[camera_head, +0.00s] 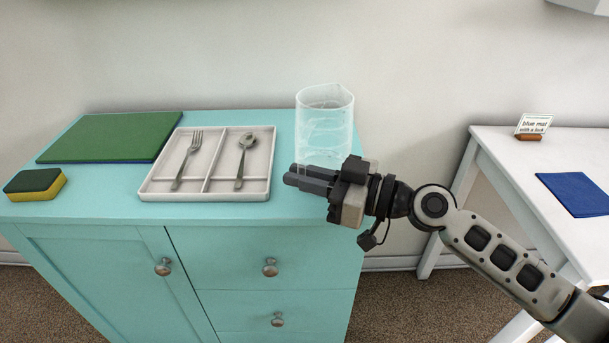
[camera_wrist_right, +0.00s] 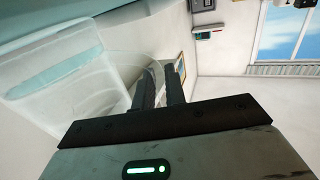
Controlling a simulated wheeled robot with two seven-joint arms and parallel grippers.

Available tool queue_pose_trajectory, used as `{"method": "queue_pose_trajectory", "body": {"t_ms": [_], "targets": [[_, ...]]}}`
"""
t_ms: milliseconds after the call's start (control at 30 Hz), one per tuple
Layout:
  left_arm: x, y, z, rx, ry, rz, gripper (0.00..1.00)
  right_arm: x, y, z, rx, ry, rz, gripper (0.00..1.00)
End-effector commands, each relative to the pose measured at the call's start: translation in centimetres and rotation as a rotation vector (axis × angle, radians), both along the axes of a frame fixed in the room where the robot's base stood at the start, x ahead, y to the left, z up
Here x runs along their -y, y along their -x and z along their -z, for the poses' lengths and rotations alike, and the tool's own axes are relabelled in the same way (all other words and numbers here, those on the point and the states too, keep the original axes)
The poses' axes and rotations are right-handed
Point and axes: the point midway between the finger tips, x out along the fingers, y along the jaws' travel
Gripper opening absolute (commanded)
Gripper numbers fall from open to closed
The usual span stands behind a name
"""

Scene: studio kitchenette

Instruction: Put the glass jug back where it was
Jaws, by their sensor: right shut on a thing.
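The clear glass jug (camera_head: 325,122) is upright at the right end of the turquoise cabinet top, in the head view. My right gripper (camera_head: 291,178) reaches in from the right, at the jug's lower part, and is shut on the jug. In the right wrist view the jug (camera_wrist_right: 58,95) fills the left side, and its curved handle runs to between the fingers (camera_wrist_right: 161,78). I cannot tell whether the jug's base touches the cabinet top, because the gripper covers it. My left gripper is out of view.
A white cutlery tray (camera_head: 206,192) with a fork (camera_head: 188,160) and a spoon (camera_head: 244,158) lies left of the jug. A green board (camera_head: 112,137) and a sponge (camera_head: 35,185) are farther left. At right, a white table (camera_head: 500,158) bears a blue mat (camera_head: 575,195) and a small sign (camera_head: 534,124).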

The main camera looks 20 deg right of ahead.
Motion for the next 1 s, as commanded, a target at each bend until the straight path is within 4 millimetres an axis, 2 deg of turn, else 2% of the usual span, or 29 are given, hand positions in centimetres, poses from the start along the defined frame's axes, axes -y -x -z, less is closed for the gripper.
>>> {"method": "queue_pose_trajectory", "body": {"t_ms": [33, 67, 133, 533, 767, 1000], "targets": [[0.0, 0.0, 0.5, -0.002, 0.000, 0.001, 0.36, 0.0, 0.0, 0.0, 0.011, 0.000, 0.002, 0.00], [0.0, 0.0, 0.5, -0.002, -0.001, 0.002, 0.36, 0.0, 0.0, 0.3, 0.001, 0.001, 0.000, 0.15], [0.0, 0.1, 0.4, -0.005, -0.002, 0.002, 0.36, 0.0, 0.0, 0.2, 0.001, 0.001, 0.000, 0.34], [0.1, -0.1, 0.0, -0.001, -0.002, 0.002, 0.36, 0.2, 0.1, -0.1, -0.002, 0.001, 0.001, 0.34], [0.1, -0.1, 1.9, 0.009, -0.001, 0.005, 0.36, 3.5, 2.7, 0.6, -0.004, 0.002, 0.003, 0.34], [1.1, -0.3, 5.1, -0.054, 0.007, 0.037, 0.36, 6.9, 5.5, 0.3, -0.004, 0.000, 0.002, 0.34]]}}
